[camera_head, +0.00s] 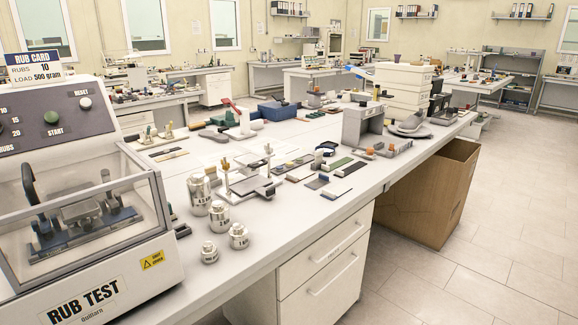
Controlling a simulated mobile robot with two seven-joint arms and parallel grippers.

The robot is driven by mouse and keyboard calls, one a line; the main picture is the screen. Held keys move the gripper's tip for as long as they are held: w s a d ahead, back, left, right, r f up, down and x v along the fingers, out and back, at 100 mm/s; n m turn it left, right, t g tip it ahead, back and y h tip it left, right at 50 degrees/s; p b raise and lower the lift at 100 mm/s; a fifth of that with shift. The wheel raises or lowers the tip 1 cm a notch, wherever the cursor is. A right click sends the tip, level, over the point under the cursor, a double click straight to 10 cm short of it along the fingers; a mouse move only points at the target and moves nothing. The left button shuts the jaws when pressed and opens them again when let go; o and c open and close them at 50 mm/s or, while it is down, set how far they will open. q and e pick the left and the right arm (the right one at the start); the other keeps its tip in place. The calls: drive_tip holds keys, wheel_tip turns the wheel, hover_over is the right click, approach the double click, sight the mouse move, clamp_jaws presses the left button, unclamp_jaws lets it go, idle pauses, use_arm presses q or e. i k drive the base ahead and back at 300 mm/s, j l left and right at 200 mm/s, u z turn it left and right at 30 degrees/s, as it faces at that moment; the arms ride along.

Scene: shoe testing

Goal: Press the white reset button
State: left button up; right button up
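The white reset button (86,103) is a small round knob on the dark control panel (40,118) of the rub test machine, at the left of the head view. The word RESET is printed just above it. Neither of my grippers is in view. Nothing hides the white button.
Several metal weights (219,218) stand on the white bench (265,238) right of the machine, beside a small metal stand (252,182). A rub card sign (40,66) stands on top of the machine. A cardboard box (427,197) is on the floor at right, with open floor beyond.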

sight(85, 103)
drive_tip(key=u, duration=1.3)
